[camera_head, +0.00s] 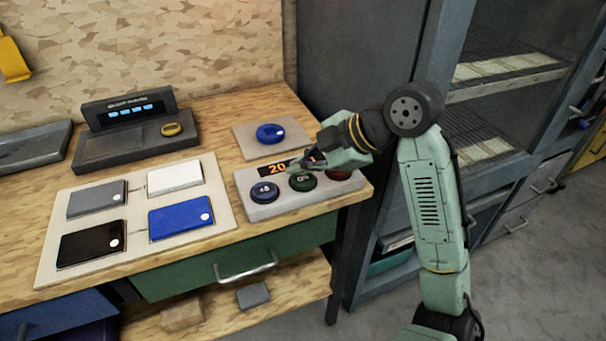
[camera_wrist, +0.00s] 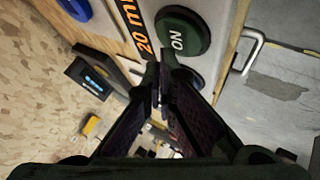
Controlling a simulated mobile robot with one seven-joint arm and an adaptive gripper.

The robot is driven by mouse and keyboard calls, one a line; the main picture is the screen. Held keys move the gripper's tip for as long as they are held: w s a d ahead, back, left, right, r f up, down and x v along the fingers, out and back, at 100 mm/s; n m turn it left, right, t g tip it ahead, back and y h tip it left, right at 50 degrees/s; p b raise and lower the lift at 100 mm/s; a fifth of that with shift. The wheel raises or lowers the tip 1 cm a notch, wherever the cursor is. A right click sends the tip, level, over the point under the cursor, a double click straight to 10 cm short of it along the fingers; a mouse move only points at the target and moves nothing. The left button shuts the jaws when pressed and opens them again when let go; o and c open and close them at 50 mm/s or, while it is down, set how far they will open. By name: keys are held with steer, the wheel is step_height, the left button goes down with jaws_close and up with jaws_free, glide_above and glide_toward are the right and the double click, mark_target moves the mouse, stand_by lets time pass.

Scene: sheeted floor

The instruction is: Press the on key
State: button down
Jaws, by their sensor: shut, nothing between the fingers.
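An orange "20" shows on the display (camera_head: 273,169) behind the keys. In the wrist view the ON key (camera_wrist: 182,32) fills the upper middle, with its label readable. My gripper (camera_head: 293,168) is shut and empty, its tips close to the ON key. In the wrist view the fingertips (camera_wrist: 163,72) lie just below the key's edge; I cannot tell whether they touch it.
A blue round knob (camera_head: 270,134) sits on a plate behind the box. A board (camera_head: 140,245) with several coloured cards lies to the left. A dark device with a lit screen (camera_head: 130,113) stands behind it. A dark cabinet (camera_head: 400,215) stands right of the bench.

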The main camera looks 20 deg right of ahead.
mark_target(301, 181)
steer(key=shift+r, duration=0.1)
steer(key=shift+r+p, duration=1.85)
steer(key=shift+r, duration=0.7)
steer(key=shift+w+f, duration=0.1)
